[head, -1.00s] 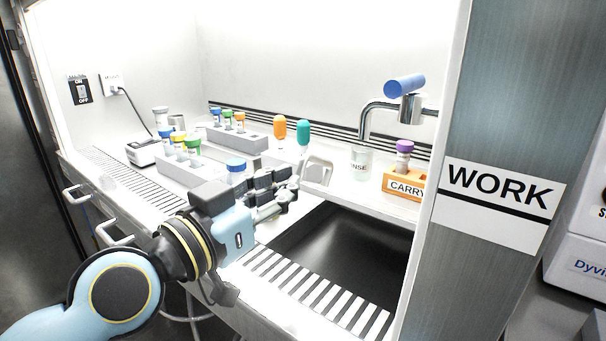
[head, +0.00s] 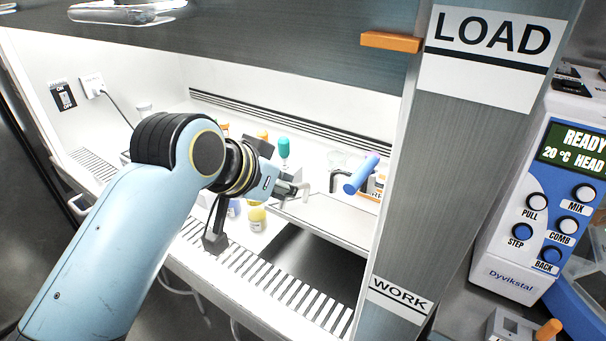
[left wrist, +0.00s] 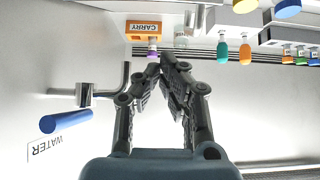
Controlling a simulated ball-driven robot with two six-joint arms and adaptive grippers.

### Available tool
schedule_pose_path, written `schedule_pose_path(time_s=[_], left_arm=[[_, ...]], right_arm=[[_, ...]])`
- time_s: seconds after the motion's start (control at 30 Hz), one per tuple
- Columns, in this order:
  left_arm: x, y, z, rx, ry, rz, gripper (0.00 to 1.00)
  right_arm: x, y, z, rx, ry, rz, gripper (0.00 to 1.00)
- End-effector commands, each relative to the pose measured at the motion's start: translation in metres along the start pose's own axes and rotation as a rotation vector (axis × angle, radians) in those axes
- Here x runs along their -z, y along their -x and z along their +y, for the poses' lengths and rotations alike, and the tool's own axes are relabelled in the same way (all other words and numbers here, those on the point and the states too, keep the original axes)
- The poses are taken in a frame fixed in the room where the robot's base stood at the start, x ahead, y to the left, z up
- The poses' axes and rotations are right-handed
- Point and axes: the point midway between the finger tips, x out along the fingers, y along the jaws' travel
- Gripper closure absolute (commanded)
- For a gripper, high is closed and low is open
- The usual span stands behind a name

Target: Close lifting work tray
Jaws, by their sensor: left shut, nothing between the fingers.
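The white work tray (head: 325,228) lies inside the hood, behind a dark open recess (head: 322,262). My left gripper (head: 302,190) is shut and empty, in front of the tap area and above the tray in the head view. In the left wrist view the left gripper (left wrist: 167,62) shows with its fingertips together, pointing toward the orange CARRY rack (left wrist: 152,26) and a purple-capped tube (left wrist: 153,48). My right gripper is not in view.
The tap's blue cylinder (head: 362,175) stands close right of the gripper. A slatted grille (head: 270,285) runs along the front. A grey post (head: 405,200) bounds the right; an orange bar (head: 391,41) hangs above.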

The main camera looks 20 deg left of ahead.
Motion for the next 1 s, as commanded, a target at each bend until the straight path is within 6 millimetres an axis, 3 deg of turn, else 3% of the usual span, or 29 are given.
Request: schedule_pose_path(time_s=[0.1,0.27,0.67,0.8,1.0], left_arm=[[0.011,0.003,0.000,-0.001,0.000,0.010,1.00],[0.011,-0.015,0.000,-0.001,0.000,0.012,1.00],[0.012,-0.098,0.000,-0.002,-0.001,0.011,1.00],[-0.011,-0.101,0.000,-0.001,-0.001,0.009,1.00],[-0.025,-0.105,0.000,-0.001,-0.001,0.014,1.00]], right_arm=[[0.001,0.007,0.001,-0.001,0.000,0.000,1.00],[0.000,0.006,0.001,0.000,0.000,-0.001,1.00],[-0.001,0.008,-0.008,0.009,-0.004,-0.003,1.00],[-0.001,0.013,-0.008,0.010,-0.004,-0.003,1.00],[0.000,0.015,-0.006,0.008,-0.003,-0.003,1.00]])
